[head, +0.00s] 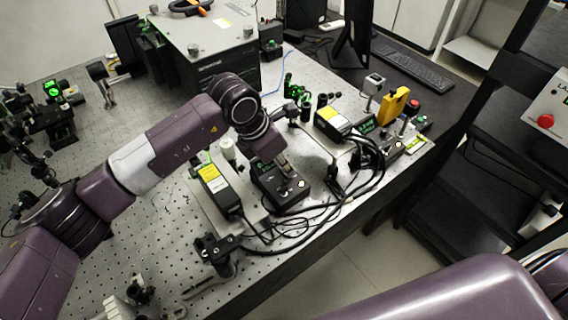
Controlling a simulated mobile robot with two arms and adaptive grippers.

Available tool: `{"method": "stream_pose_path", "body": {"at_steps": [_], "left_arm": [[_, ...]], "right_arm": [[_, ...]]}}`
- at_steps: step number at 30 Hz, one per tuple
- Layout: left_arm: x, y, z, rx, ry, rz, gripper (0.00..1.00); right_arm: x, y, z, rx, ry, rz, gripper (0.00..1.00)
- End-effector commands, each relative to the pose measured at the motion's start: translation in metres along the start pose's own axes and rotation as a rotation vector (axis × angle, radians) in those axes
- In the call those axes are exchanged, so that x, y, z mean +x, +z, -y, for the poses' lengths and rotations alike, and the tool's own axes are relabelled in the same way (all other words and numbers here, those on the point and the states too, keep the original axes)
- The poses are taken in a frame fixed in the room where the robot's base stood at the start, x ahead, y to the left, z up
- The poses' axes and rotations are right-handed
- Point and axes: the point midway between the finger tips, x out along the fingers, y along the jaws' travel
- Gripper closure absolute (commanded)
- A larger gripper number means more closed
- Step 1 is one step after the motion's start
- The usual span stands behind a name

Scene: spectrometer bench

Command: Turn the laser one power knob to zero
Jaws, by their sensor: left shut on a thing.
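My left gripper (284,164) reaches down onto a black controller box (288,199) near the middle of the optical bench. Its fingers are shut at the box's upper face, where they appear to hold the power knob; the knob itself is hidden by the fingers. A small lit spot shows on the box just right of the fingertips. A black laser module with a yellow label (211,179) lies just left of the box. I cannot read which laser is number one. My right gripper is out of view.
A second yellow-labelled laser module (332,122) and a similar controller (372,152) stand to the right. Black cables (335,208) loop along the front edge of the perforated bench (180,240). A yellow device (393,106) and a dark shelf rack (500,150) are further right.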

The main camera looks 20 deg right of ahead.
Motion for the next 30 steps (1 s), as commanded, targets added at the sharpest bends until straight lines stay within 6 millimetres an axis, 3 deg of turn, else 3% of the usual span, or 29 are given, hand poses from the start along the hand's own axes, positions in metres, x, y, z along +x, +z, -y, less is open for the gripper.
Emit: {"method": "stream_pose_path", "body": {"at_steps": [18, 30], "left_arm": [[0.003, 0.0, 0.002, -0.339, 0.145, 0.004, 1.0], [0.0, 0.002, 0.003, -0.473, 0.199, 0.004, 1.0]], "right_arm": [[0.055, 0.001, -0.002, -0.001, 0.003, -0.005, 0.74], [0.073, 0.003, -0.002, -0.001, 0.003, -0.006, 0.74]]}}
